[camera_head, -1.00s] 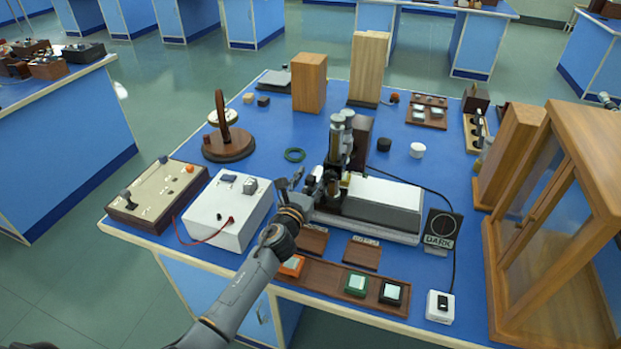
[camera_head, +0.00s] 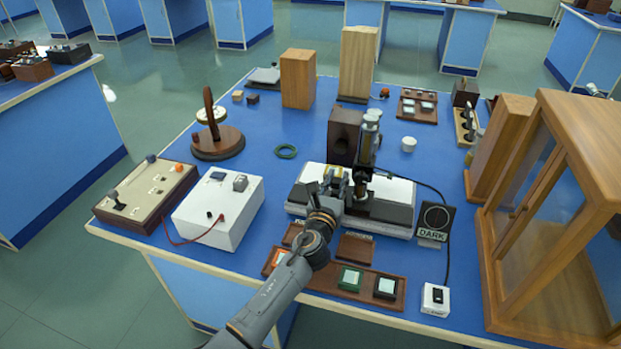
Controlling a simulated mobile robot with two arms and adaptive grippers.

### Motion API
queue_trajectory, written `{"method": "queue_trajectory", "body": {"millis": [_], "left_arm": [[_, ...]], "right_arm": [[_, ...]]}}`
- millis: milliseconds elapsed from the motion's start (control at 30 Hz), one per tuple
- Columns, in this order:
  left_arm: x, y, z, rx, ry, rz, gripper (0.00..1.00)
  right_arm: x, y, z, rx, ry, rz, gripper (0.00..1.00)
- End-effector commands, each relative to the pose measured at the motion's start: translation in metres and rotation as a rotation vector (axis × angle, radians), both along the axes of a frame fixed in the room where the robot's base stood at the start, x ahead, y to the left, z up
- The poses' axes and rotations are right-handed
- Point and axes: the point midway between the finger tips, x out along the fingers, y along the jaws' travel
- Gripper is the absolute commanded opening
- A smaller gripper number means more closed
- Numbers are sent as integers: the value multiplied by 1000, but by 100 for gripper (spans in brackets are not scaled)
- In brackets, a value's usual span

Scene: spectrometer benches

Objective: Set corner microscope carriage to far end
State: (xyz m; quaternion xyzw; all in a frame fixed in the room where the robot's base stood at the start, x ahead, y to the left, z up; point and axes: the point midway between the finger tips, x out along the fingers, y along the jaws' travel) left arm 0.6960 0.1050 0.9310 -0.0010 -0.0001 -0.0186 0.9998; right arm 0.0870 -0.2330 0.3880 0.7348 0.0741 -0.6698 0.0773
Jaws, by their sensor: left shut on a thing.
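The microscope carriage (camera_head: 364,160) is a dark upright mount with brass and silver tubes. It stands on a long white and grey base (camera_head: 396,191) on the blue bench, right of the base's middle, with white top showing on both sides. My left gripper (camera_head: 335,181) is at the carriage's lower left side, over the base. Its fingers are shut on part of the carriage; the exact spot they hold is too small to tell. My right gripper is not in view.
A dark block (camera_head: 343,137) stands behind the carriage. A DARK sign (camera_head: 434,222) stands just right of the base. A white box (camera_head: 218,209) is to the left, and a wooden glazed case (camera_head: 562,210) is at the right. Sample trays (camera_head: 322,284) lie along the front.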

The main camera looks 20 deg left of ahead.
Motion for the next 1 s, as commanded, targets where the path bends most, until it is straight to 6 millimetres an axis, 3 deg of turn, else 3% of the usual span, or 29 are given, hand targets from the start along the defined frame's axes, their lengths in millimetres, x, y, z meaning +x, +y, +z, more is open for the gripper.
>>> {"method": "queue_trajectory", "body": {"millis": [33, 200, 400, 867, 900, 1000], "left_arm": [[0, -16, -2, -3, -1, -5, 0], [-2, -52, -2, -1, -1, -2, 0], [-2, -79, -1, 2, 0, 2, 0], [-3, -89, 0, 0, 0, -1, 0], [-3, -89, 0, 0, 0, -1, 25], [-3, -89, 0, 0, 0, -2, 46]], "right_arm": [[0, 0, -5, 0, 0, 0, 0], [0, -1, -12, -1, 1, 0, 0], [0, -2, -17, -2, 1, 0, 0], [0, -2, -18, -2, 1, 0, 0], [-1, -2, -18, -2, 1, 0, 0], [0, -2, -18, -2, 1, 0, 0]]}}
